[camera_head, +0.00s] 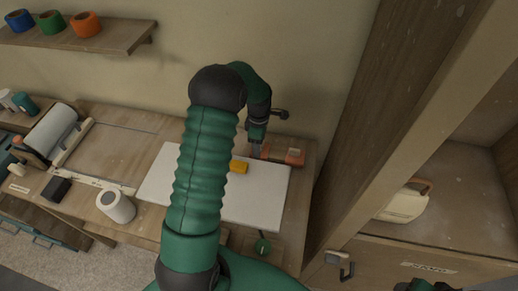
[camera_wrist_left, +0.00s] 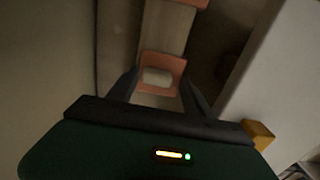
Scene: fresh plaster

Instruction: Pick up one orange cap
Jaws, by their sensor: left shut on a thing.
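My left arm reaches over the white board in the head view, and its gripper (camera_head: 256,152) points down at the board's far right edge. In the left wrist view the left gripper's fingers (camera_wrist_left: 160,92) are on either side of an orange cap (camera_wrist_left: 150,60) and are shut on it. A pale rounded part shows in the middle of this cap. A second orange piece (camera_wrist_left: 188,3) lies farther off, at the other end of a greyish strip. In the head view the orange pieces (camera_head: 294,157) sit on a low holder right of the gripper. My right gripper is not in view.
A yellow-orange block (camera_head: 238,167) lies on the white board (camera_head: 258,198), close to the left gripper. A white roll (camera_head: 115,206) stands left of the board. A tall wooden cabinet (camera_head: 350,130) rises on the right. A shelf (camera_head: 80,38) holds coloured tape rolls.

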